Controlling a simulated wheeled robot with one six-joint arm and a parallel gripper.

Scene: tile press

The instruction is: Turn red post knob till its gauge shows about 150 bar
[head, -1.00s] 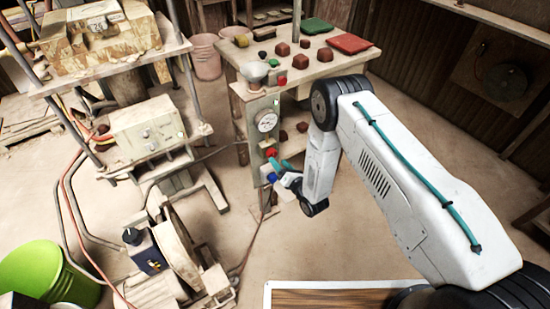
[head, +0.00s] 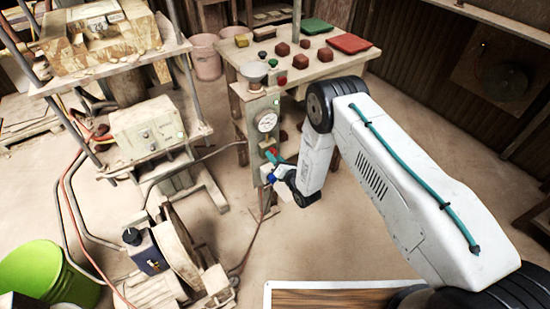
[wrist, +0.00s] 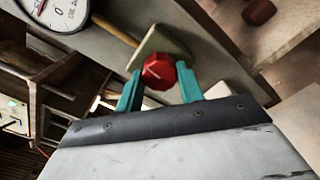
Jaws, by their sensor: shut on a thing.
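The red knob (wrist: 158,72) sits on the post between the teal fingers of my gripper (wrist: 160,88) in the wrist view. The fingers are shut on it, one on each side. In the head view my gripper (head: 273,165) is at the lower part of the post panel (head: 258,106), and the knob is mostly hidden there. The round white gauge (head: 266,121) is on the panel above the knob. It shows partly in the wrist view (wrist: 62,10), cut off by the top edge, with a 0 and part of a red needle. Its reading cannot be told.
A table (head: 328,69) behind the post bears brown blocks, a green tray and a red tray (head: 348,43). A press frame (head: 152,133) stands to the left. A motor unit (head: 185,262) and a green bin (head: 50,275) are at lower left.

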